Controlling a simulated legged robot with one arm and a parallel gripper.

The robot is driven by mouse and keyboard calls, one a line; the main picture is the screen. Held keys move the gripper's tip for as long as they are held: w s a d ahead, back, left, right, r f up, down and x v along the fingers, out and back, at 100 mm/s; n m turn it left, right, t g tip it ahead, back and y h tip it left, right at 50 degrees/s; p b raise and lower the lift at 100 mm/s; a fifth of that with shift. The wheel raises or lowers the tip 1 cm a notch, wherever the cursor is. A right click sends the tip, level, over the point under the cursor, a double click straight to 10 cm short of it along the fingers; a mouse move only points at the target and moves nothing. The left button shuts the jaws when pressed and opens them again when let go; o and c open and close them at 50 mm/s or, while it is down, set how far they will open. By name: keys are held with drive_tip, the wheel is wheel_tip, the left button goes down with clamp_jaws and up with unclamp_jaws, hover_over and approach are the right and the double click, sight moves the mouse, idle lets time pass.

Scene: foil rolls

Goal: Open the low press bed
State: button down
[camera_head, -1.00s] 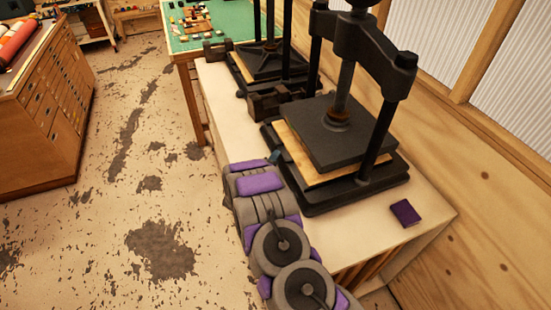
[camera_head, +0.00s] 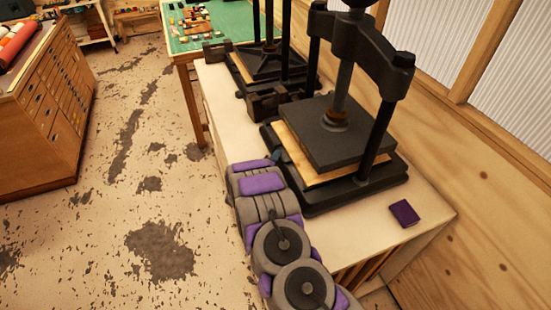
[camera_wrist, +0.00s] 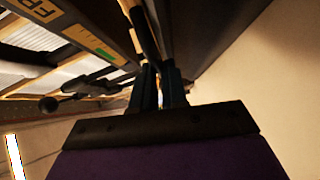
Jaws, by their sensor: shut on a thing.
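The nearer press stands on the cream bench. Its black platen (camera_head: 335,130) lies above a pale wooden board (camera_head: 318,176), and the black bed (camera_head: 325,202) is underneath. My gripper (camera_head: 276,156) is at the left edge of this bed, mostly hidden behind my wrist. In the wrist view, my gripper (camera_wrist: 160,75) has its two dark fingers close together on a thin dark bar (camera_wrist: 146,38). The bar runs up and away from the fingertips. Where it joins the press is hard to tell.
A second black press (camera_head: 265,65) stands behind on the same bench (camera_head: 425,190). A small purple block (camera_head: 404,213) lies at the bench's right end. A green-topped table (camera_head: 225,22) is at the back. A wooden drawer cabinet (camera_head: 50,105) stands left. The floor (camera_head: 130,210) between is clear.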

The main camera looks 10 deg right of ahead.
drive_tip(key=shift+s+d+f, duration=0.1)
drive_tip(key=shift+s+f, duration=0.05)
drive_tip(key=shift+f, duration=0.1)
drive_tip(key=shift+a, duration=0.4)
drive_tip(key=s+a, duration=0.2)
drive_tip(key=a, duration=1)
drive_tip(key=s+a, duration=0.3)
drive_tip(key=a, duration=0.9)
drive_tip(key=shift+f, duration=0.2)
drive_tip(key=c, duration=1.4)
unclamp_jaws()
drive_tip(key=shift+a, duration=0.1)
drive_tip(key=shift+o, duration=1.2)
drive_tip(key=shift+w+a+r, duration=0.1)
drive_tip(key=shift+r, duration=0.05)
drive_tip(key=shift+r, duration=0.1)
